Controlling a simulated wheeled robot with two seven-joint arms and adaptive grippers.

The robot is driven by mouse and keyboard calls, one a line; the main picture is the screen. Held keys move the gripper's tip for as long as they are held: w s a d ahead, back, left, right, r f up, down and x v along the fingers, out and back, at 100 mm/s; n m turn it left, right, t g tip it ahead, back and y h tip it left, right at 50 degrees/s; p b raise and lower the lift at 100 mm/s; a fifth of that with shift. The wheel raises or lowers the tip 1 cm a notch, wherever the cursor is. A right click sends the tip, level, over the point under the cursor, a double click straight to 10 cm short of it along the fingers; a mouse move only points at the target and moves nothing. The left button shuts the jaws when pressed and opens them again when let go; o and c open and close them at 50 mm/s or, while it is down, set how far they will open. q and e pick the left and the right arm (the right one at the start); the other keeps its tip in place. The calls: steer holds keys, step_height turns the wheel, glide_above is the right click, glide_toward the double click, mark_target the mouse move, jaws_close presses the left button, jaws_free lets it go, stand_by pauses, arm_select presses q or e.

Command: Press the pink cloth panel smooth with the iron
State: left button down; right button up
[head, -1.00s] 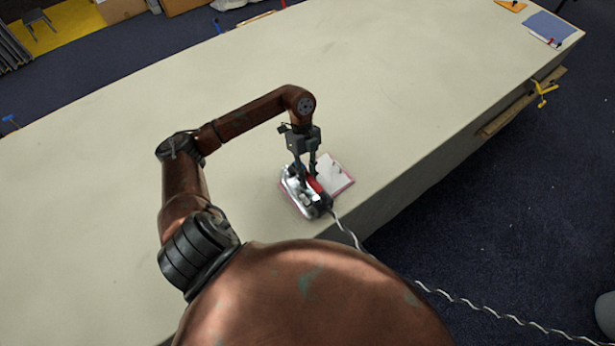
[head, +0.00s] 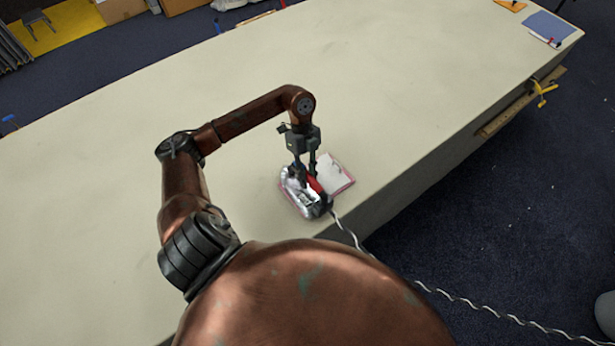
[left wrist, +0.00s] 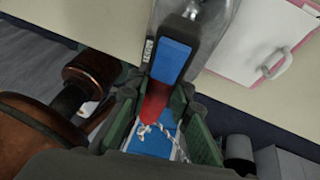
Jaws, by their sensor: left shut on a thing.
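The iron (head: 296,197) has a silver body and stands flat at the near edge of the table. In the left wrist view its grey body (left wrist: 215,22) is at the top, with a blue and red handle. My left gripper (head: 309,180) is shut on the handle from above; its fingers (left wrist: 158,118) flank it in the left wrist view. The cloth panel (head: 337,176) looks whitish with a pink border; the iron covers its left part. The panel (left wrist: 250,40) also shows in the left wrist view, with a pale curved piece on it. My right gripper is out of view.
The pale table (head: 420,90) is mostly clear. A twisted cord (head: 348,232) runs from the iron over the near edge towards the lower right. A blue sheet (head: 549,26) and an orange item (head: 511,5) lie at the far right end. A yellow clamp (head: 543,92) sits at the right side.

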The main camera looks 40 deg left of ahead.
arm_select(q)
steer(key=shift+f, duration=0.1)
stand_by(0.3)
steer(key=shift+r+p, duration=1)
steer(key=shift+r, duration=0.15)
steer(key=shift+w+r+p, duration=0.1)
steer(key=shift+r+p, duration=1.85)
steer(key=shift+r, duration=0.6)
steer(key=shift+f, duration=0.1)
